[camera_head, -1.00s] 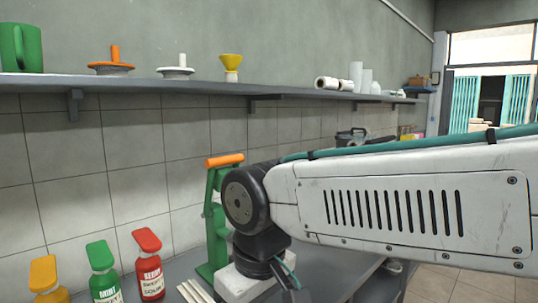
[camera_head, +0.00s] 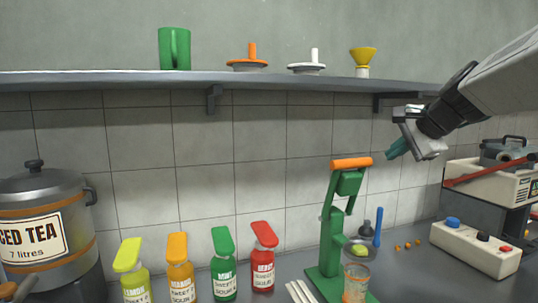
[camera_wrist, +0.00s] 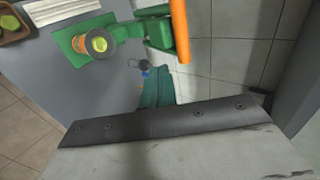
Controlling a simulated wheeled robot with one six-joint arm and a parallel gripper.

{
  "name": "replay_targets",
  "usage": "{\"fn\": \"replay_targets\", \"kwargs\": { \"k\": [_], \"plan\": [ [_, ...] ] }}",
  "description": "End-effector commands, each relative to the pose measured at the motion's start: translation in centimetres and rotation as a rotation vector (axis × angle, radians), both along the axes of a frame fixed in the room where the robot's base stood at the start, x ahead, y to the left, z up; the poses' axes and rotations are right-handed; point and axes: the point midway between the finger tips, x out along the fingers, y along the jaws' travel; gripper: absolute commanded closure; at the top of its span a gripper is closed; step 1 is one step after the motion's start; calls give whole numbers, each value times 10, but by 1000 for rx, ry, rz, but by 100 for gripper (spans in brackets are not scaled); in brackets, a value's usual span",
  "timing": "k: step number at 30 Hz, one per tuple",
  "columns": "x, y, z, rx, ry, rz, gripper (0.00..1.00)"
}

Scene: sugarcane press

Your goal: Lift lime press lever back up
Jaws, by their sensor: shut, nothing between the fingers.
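The green lime press (camera_head: 328,240) stands on the counter, right of centre in the head view. Its lever's orange handle (camera_head: 351,163) lies across the top of the press, above the cup. In the wrist view the handle (camera_wrist: 180,30) runs down from the top edge. A green lime piece (camera_head: 360,250) shows at the press cup, with a glass (camera_head: 355,284) below it. My gripper (camera_head: 395,149) is to the right of the handle at about its height, apart from it. Its teal fingers (camera_wrist: 156,90) are shut and empty.
Several capped bottles (camera_head: 181,275) stand left of the press, with a tea urn (camera_head: 40,225) at far left. A white button box (camera_head: 475,247) and a machine (camera_head: 490,180) stand right. A shelf (camera_head: 270,78) runs above, close over my gripper.

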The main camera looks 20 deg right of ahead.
Motion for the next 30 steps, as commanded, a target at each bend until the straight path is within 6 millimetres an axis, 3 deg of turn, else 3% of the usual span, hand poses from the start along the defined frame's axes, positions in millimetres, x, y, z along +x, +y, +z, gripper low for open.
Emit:
{"fn": "replay_targets", "kwargs": {
  "k": [13, 21, 30],
  "plan": [
    [70, 6, -60, 0, 7, 9, 100],
    [103, 6, -54, -4, 4, 8, 100],
    [108, 6, -54, -3, 4, 8, 100]
  ]
}}
